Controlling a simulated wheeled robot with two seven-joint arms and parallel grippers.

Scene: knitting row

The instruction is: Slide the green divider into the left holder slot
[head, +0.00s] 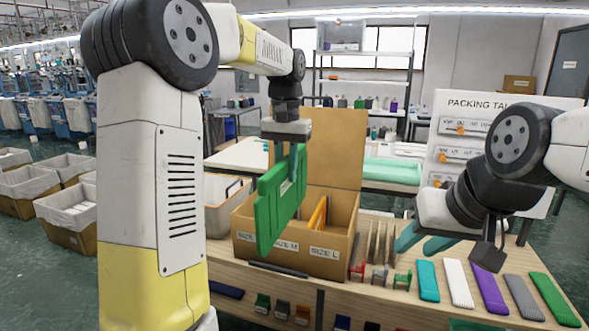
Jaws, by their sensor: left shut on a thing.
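The green divider (273,210) is an upright panel held in my left gripper (293,165), which is shut on its upper part. The divider hangs over the left part of the open cardboard box (318,265) and hides part of its front and inside. The box front carries size labels; "SIZE M" and "SIZE L" can be read. An orange divider (318,214) stands inside the box, right of the green one. The left slot is hidden behind the green divider.
The wooden table (392,297) holds a rack with upright pieces (380,243) right of the box. A row of flat coloured bundles (490,292) lies at the right. The box's raised lid (337,145) stands behind it. A packing board (478,103) stands behind my right arm.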

